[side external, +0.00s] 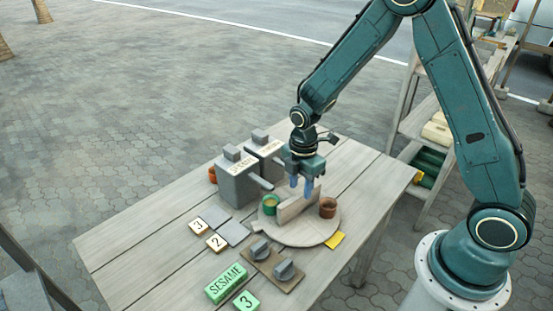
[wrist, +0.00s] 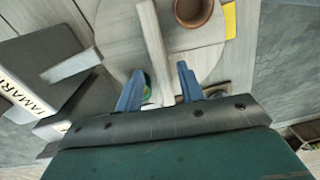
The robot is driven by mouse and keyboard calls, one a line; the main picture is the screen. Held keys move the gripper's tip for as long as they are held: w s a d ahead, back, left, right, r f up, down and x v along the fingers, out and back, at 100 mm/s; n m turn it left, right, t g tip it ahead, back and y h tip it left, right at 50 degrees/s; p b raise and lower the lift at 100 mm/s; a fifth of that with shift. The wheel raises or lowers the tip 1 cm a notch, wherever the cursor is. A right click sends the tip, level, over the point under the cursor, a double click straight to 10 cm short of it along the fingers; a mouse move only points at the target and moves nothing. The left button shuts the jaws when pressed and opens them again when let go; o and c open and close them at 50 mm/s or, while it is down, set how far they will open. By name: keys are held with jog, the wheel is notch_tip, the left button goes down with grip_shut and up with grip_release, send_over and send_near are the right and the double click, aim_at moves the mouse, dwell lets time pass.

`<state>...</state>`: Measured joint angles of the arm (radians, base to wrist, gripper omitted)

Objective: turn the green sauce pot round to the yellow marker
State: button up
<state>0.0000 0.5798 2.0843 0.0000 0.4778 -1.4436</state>
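The green sauce pot (side external: 270,204) stands on the round wooden turntable (side external: 300,235), left of an upright divider board (side external: 297,204). In the wrist view only a sliver of the green pot (wrist: 147,91) shows behind my left finger. The yellow marker (side external: 335,240) lies flat at the turntable's right front edge; it also shows in the wrist view (wrist: 230,20). My gripper (side external: 301,190) is open and points down over the divider. In the wrist view its two blue fingers are on either side of the divider (wrist: 153,40); I cannot tell if they touch it.
A brown-red pot (side external: 328,207) stands on the turntable right of the divider. Grey dispensers (side external: 238,184) stand behind left. A knob panel (side external: 275,267), a green SESAME block (side external: 226,283) and number tiles (side external: 216,242) lie in front. The table's left end (side external: 120,250) is clear.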

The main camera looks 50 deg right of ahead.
aim_at(300, 194)
jog(key=shift+f, duration=2.9)
grip_shut()
